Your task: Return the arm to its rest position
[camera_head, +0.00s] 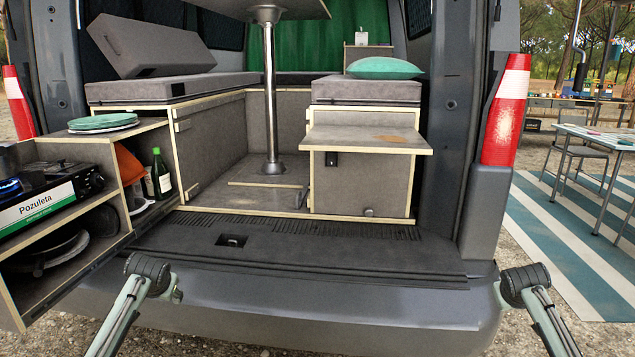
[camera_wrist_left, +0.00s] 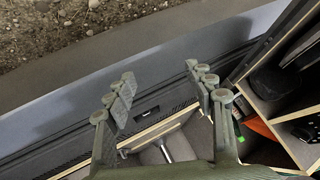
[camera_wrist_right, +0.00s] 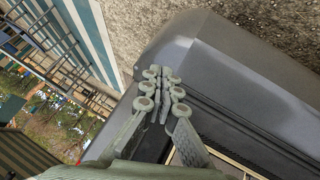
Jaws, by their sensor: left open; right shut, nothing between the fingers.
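My left arm (camera_head: 145,280) shows at the bottom left of the head view, in front of the van's bumper. Its gripper is outside that view; in the left wrist view the left gripper (camera_wrist_left: 160,92) is open and empty, its fingers wide apart above the tailgate edge. My right arm (camera_head: 527,290) shows at the bottom right of the head view, beside the bumper's right corner. In the right wrist view the right gripper (camera_wrist_right: 163,85) is shut with its fingertips together and nothing between them, above the grey bumper corner (camera_wrist_right: 185,50).
The van's bumper (camera_head: 320,310) and load sill (camera_head: 300,250) lie between the arms. A pull-out kitchen (camera_head: 150,220) with a lit stove (camera_head: 50,190) stands at the left. A small shelf (camera_head: 368,140) juts out at the right. A table (camera_head: 600,135) stands outside. The sill is clear.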

